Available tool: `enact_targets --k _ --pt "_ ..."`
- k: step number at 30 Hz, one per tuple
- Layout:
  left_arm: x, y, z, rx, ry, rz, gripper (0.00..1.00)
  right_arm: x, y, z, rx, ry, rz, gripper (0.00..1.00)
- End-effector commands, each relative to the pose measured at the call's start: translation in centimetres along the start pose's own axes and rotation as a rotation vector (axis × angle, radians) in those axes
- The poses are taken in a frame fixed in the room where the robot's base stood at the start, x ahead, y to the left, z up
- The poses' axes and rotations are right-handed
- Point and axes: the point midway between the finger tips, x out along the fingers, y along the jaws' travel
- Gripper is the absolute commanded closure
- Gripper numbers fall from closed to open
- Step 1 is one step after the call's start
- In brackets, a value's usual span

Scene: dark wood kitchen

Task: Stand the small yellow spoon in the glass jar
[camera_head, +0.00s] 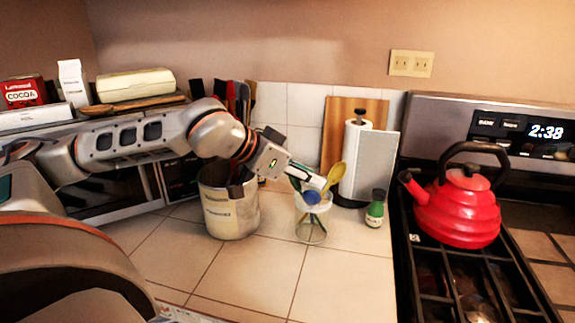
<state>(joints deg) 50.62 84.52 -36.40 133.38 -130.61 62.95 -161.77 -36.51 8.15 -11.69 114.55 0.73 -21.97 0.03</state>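The glass jar (311,230) stands on the tiled counter, left of the stove. It is clear, and utensils with green and blue parts show in it. The small yellow spoon (337,172) is at the jar's mouth, bowl up and tilted right. Its handle runs down toward the rim; its lower end is hard to make out. My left gripper (316,184) reaches in from the left just above the jar, its fingertips at the spoon's handle. Whether the fingers are closed on the handle is too small to tell. My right gripper is not in view.
A large cream crock (231,211) with dark utensils stands left of the jar. A paper towel holder (354,160) and a small green bottle (375,209) stand behind and right. A red kettle (458,211) sits on the stove.

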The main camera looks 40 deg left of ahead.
Motion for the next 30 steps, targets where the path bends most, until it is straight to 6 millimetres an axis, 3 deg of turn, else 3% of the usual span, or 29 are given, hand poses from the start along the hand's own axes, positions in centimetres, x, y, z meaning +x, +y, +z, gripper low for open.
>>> enact_targets --k 15,21,30 --pt "-7.6 -0.1 0.0 0.001 -0.001 -0.005 0.75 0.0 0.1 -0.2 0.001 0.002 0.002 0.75" --pt "-9.2 0.0 0.0 0.002 0.0 -0.001 0.75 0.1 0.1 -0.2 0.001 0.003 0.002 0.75" --pt "-9.7 0.0 0.0 0.0 0.0 0.001 0.75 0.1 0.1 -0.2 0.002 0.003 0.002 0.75"
